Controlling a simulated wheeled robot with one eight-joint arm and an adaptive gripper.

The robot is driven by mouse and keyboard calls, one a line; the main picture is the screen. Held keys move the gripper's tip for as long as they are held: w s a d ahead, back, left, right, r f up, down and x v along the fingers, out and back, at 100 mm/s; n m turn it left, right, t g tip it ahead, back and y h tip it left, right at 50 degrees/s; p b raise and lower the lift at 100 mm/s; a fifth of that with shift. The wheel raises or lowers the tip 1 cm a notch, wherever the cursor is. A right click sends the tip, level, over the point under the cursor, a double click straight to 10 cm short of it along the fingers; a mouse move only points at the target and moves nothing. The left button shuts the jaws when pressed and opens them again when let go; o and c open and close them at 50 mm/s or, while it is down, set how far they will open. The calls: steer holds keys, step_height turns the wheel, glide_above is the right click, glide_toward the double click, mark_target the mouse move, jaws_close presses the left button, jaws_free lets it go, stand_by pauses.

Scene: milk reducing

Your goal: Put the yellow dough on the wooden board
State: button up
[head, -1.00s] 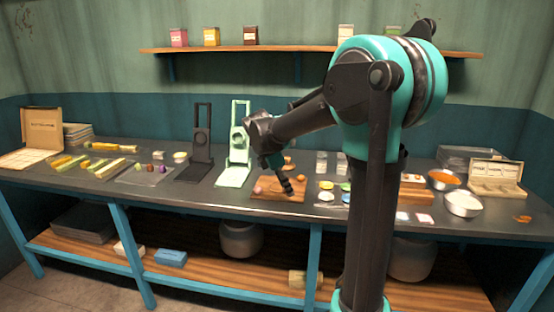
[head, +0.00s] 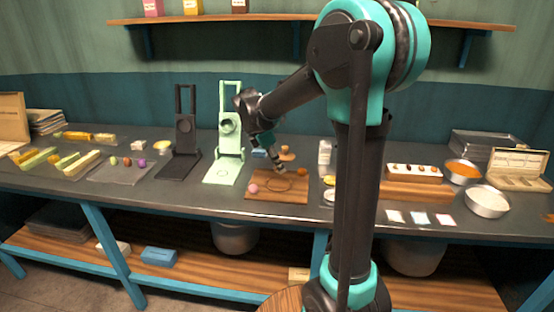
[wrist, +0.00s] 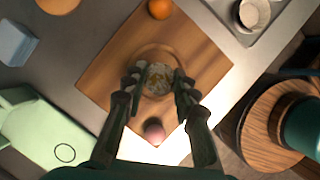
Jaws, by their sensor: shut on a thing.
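The wooden board (head: 300,198) lies on the counter in the head view and fills the middle of the wrist view (wrist: 110,75), with a ring mark on it. My gripper (head: 279,168) is over the board's back part. In the wrist view my gripper (wrist: 160,82) is shut on a pale round lump with yellow flecks (wrist: 158,80); I cannot tell for sure that it is the yellow dough. The lump appears over the ring mark; its height above the board is unclear. A pink ball (head: 253,188) is on the board, near my fingers in the wrist view (wrist: 154,130).
An orange ball (head: 330,180) is at the board's right edge. A pale green press (head: 222,172) and a black press (head: 180,165) stand left of the board. A tray (head: 122,175) holds small coloured balls. Bowls (head: 487,202) and trays stand at the right.

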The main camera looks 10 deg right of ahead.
mark_target(277, 184)
steer(key=shift+f, duration=2.25)
steer(key=shift+f, duration=0.4)
steer(key=o, duration=1.5)
steer(key=shift+r, duration=3.55)
